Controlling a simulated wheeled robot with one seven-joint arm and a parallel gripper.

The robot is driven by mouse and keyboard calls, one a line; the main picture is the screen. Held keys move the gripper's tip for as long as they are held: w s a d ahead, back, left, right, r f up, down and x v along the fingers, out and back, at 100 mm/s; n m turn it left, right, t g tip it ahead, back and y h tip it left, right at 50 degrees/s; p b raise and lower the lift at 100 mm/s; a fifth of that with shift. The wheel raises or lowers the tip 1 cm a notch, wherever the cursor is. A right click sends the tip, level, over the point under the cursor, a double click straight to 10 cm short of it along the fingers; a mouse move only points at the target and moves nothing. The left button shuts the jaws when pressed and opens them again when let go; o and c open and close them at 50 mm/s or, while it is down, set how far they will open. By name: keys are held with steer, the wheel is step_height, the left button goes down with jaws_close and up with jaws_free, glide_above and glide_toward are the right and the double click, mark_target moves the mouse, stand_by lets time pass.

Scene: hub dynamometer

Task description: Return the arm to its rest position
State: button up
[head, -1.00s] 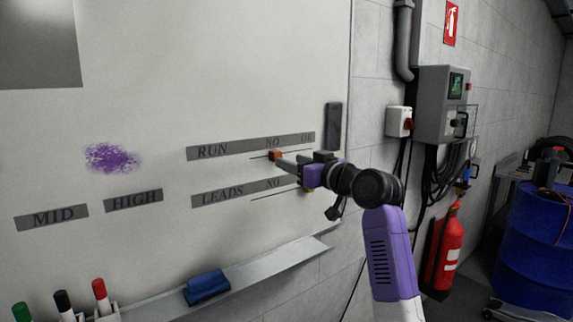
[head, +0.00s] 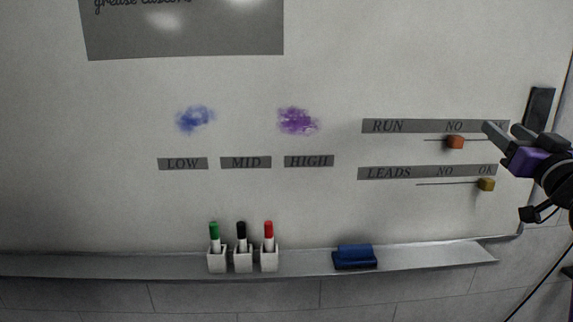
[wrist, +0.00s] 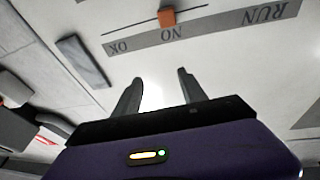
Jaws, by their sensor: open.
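My gripper (head: 507,133) is at the right edge of the head view, in front of the whiteboard (head: 330,215). Its two fingers are apart with nothing between them, and they also show in the wrist view (wrist: 160,88). The orange slider (head: 455,142) sits under NO on the RUN line, left of my fingers. It also shows at the top of the wrist view (wrist: 166,17), apart from the fingers. The yellow slider (head: 486,184) is under OK on the LEADS line, below my gripper. Most of my arm is outside the head view.
A ledge (head: 440,262) runs below the board with a blue eraser (head: 354,256) and green, black and red markers (head: 241,240) in white holders. A dark bar (head: 540,108) is on the board's right side. Blue (head: 195,119) and purple (head: 297,121) smudges mark the board.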

steer(key=s+a+f+m+h, duration=0.15)
steer(key=s+a+f, duration=0.35)
steer(key=s+f, duration=0.55)
steer(key=s+a+f+m+h, duration=0.15)
steer(key=s+a+f, duration=0.55)
steer(key=f, duration=0.7)
steer(key=s+a+f+n+g+y, duration=0.1)
steer(key=s+a+f, duration=0.3)
steer(key=s, duration=0.7)
steer(key=s+a+f+n+g+y, duration=0.2)
steer(key=s+a+f, duration=0.3)
steer(key=s, duration=0.6)
steer(key=s+a+f+n+g+y, duration=0.1)
steer(key=s+a+f, duration=0.3)
steer(key=s, duration=0.8)
steer(key=shift+a+f+n+g+y, duration=0.15)
steer(key=shift+f+n+g+y, duration=0.35)
steer(key=shift+f+g, duration=0.4)
